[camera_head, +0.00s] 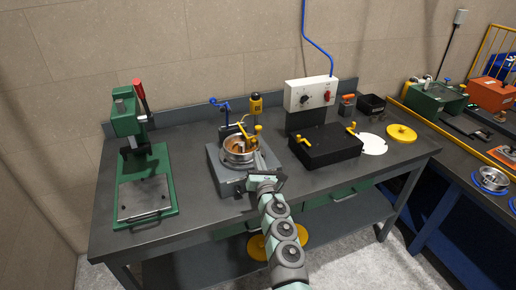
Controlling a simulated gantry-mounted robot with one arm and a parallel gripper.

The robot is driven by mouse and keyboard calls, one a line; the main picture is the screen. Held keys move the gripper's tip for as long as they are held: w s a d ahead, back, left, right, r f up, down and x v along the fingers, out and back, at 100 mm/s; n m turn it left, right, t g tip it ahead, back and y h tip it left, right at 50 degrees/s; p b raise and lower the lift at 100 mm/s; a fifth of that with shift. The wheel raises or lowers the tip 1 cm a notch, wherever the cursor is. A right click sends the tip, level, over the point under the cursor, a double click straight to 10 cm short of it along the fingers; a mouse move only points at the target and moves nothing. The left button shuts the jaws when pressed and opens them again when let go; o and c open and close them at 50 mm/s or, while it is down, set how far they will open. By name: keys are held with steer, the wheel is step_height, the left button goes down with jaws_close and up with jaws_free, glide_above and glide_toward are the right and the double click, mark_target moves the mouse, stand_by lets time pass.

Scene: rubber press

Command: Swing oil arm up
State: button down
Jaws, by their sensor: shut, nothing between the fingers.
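A grey machine (217,163) with a round metal bowl (238,157) stands in the middle of the bench. A yellow arm (246,136) reaches low over the bowl, and a yellow cylinder (256,103) stands upright behind it. A blue arm (219,104) projects up and left at the back. I cannot tell for sure which of these is the oil arm. My gripper (261,167) is shut and empty at the front right of the bowl, below the yellow arm in the picture. Its fingertips are small, and any contact with the machine is unclear.
A green press (130,128) with a red lever stands left. A black box (325,145) with yellow handles and a white control box (311,93) stand right. A white disc (372,144) and a yellow disc (401,133) lie beyond. Bare bench lies between press and machine.

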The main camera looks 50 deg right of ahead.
mark_target(259, 146)
steer(key=shift+s+d+r+g+h, duration=0.1)
steer(key=shift+s+d+g+h, duration=0.15)
steer(key=shift+d, duration=0.25)
steer(key=shift+s+d+r+g+h, duration=0.1)
steer(key=shift+s+d+h, duration=0.05)
steer(key=shift+s+d, duration=0.25)
steer(key=shift+w+d+f, duration=0.1)
steer(key=shift+d, duration=0.05)
steer(key=b+x, duration=0.2)
steer(key=x, duration=0.2)
steer(key=shift+d, duration=0.15)
steer(key=b+x, duration=0.4)
steer(key=x, duration=0.1)
steer(key=shift+f, duration=0.15)
steer(key=shift+w+r+b, duration=0.25)
steer(key=shift+w+b, duration=0.1)
steer(key=shift+b, duration=0.1)
